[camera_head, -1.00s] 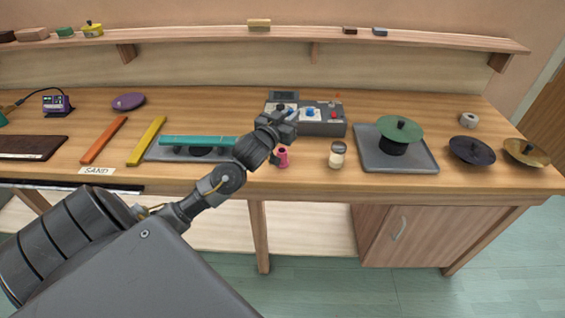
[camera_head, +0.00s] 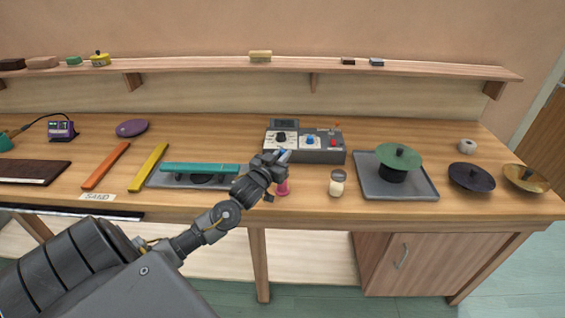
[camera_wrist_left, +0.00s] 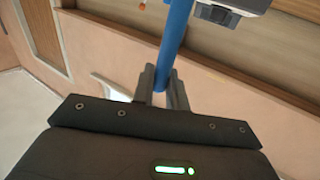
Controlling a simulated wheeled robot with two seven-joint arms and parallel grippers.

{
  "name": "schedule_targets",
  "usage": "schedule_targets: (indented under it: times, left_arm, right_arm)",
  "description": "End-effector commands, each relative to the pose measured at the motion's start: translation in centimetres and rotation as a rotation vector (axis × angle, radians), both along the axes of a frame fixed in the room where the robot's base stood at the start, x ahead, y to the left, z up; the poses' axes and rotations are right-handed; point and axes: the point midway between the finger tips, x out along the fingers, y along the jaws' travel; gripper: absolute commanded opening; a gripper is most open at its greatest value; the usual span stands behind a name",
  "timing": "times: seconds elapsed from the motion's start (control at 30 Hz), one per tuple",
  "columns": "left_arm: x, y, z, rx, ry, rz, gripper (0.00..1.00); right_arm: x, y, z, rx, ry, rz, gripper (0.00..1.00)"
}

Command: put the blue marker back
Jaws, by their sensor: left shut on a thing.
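My left gripper (camera_head: 275,158) is shut on the blue marker (camera_head: 283,155). It holds the marker above the front left corner of the grey control box. In the left wrist view the marker (camera_wrist_left: 174,40) extends up out of the picture from between the fingers of the gripper (camera_wrist_left: 163,88). A small pink cup-like thing (camera_head: 283,188) stands on the bench just below the gripper in the head view, partly hidden by it. I cannot tell whether the marker touches anything. My right gripper is not in view.
The grey control box (camera_head: 320,156) with knobs stands behind the gripper. A small jar (camera_head: 337,184) stands to the right, beside a grey tray (camera_head: 422,190) bearing a green disc (camera_head: 398,157). A teal bar (camera_head: 200,168) lies at left. Bench front between cup and jar is clear.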

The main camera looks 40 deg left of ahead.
Motion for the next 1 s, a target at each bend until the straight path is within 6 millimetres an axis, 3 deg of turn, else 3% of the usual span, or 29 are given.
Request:
schedule_targets:
  times: [0.2, 0.57, 0.6, 0.77, 1.0]
  left_arm:
    - [0.0, 0.0, -2.7, -0.001, 0.004, 0.001, 0.0]
    - [0.0, 0.0, -3.1, 0.0, 0.002, 0.001, 0.0]
    - [0.0, 0.0, -3.1, 0.0, 0.002, 0.001, 0.16]
    - [0.0, 0.0, -3.0, 0.0, 0.002, 0.001, 0.36]
    - [0.0, 0.0, -3.0, 0.0, 0.002, 0.001, 0.36]
  right_arm:
    - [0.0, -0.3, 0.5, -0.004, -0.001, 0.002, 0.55]
    - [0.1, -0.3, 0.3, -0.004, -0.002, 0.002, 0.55]
    - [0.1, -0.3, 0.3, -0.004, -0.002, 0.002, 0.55]
    - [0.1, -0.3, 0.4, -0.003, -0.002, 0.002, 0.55]
    - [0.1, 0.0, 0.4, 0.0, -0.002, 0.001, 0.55]
